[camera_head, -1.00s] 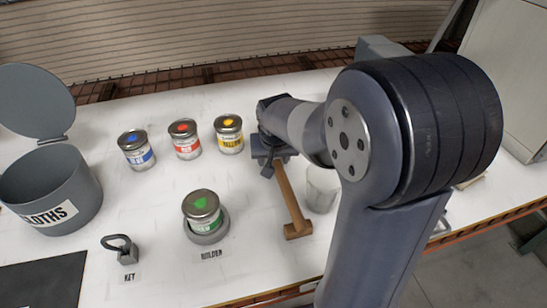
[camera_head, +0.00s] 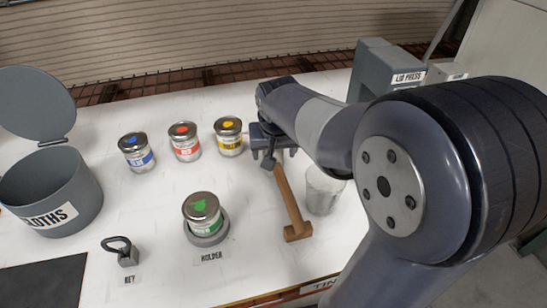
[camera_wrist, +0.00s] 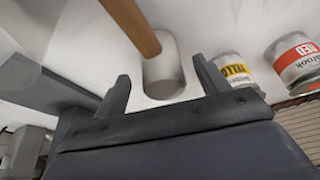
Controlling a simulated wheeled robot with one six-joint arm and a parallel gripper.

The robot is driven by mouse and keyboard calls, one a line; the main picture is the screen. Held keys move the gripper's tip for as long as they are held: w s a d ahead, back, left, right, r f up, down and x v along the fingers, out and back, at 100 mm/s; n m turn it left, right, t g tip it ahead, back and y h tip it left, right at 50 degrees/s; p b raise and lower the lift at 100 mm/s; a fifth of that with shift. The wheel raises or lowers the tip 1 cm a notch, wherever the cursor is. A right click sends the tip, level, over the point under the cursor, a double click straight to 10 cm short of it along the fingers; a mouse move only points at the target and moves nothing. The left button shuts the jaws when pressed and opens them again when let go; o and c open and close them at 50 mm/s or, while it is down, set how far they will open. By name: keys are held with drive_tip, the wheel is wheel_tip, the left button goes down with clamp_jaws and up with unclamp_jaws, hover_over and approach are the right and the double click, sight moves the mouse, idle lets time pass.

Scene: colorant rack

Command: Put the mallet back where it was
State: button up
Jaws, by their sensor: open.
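The mallet (camera_head: 289,203) lies on the white bench right of the green-marked can, its wooden handle slanting down to a brown block at its near end. A grey piece sits at the handle's far end. In the wrist view the wooden handle (camera_wrist: 133,24) leads to a pale, wider rounded end. My gripper (camera_head: 273,158) is at that far end, with its fingers spread. In the wrist view my open gripper (camera_wrist: 163,82) has one finger on each side of the pale end, with white gaps between. I cannot tell its exact height over the bench.
A translucent cup (camera_head: 323,191) stands close right of the mallet. Blue, red and yellow (camera_head: 229,136) cans stand left of my gripper. The green-marked can (camera_head: 203,212) sits in its holder. A key tool (camera_head: 122,251), cloths bin (camera_head: 60,190) and lid press (camera_head: 385,70) are around.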

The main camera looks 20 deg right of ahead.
drive_tip(key=v, duration=0.6)
drive_tip(key=shift+r, duration=0.25)
drive_tip(key=shift+o, duration=0.3)
drive_tip(key=shift+s, duration=0.1)
